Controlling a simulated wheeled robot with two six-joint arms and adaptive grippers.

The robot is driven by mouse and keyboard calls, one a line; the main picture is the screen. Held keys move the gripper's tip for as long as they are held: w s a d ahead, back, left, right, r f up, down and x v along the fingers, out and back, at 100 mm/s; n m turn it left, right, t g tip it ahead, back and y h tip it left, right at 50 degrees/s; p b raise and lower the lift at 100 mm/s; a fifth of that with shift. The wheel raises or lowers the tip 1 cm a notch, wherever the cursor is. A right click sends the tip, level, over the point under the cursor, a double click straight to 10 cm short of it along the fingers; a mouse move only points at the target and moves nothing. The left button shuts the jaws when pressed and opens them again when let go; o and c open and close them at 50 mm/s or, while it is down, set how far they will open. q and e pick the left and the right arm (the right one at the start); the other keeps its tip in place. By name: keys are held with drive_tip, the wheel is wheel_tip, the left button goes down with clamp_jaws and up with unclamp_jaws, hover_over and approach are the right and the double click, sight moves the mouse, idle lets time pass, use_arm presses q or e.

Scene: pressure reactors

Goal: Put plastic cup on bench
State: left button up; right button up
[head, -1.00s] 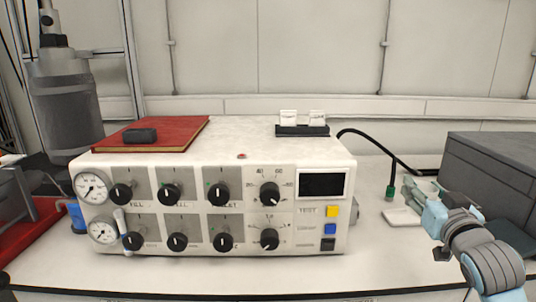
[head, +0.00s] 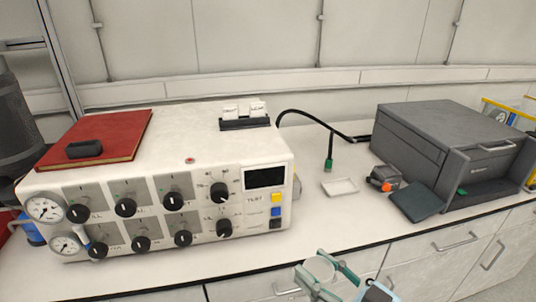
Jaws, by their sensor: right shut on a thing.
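The plastic cup (head: 319,268) is whitish, and its round rim shows at the bottom middle of the head view. My right gripper (head: 332,270) is shut on it, with a green finger on either side. The gripper and cup are in front of the bench's front edge, low in the view. The lower part of the cup is hidden or cut off. The white bench (head: 335,219) runs across the view behind them. My left gripper is not in view.
A white control box (head: 150,180) with knobs and gauges fills the left of the bench. A white dish (head: 340,187), an orange-and-black device (head: 385,178), a dark pad (head: 416,202) and a grey machine (head: 445,145) stand right. Bench between box and dish is clear.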

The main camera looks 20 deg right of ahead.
drive_tip(key=w+d+r, duration=0.2)
drive_tip(key=w+r, duration=0.4)
drive_tip(key=r, duration=0.2)
drive_tip(key=w+d+r+m+t+h, duration=0.1)
drive_tip(key=w+d+r+m+h, duration=0.2)
drive_tip(key=w+d, duration=0.35)
drive_tip(key=w+d+r+m+t+h, duration=0.1)
drive_tip(key=w+d+r+m+h, duration=0.1)
drive_tip(key=w+d+h, duration=0.35)
drive_tip(key=shift+m+h, duration=0.35)
drive_tip(key=shift+m, duration=0.15)
drive_tip(key=d+f+b, duration=0.1)
drive_tip(key=f+b, duration=0.1)
drive_tip(key=f, duration=0.6)
drive_tip(key=w+d+f+b, duration=0.1)
drive_tip(key=f+b, duration=0.1)
drive_tip(key=f, duration=0.5)
drive_tip(key=w+d+f+b, duration=0.1)
drive_tip(key=d+f+b, duration=0.1)
drive_tip(key=f, duration=0.6)
drive_tip(key=shift+w+f, duration=0.15)
drive_tip(key=shift+f, duration=0.15)
drive_tip(key=shift+r, duration=0.1)
drive_tip(key=o, duration=0.9)
drive_tip(key=shift+o, duration=0.2)
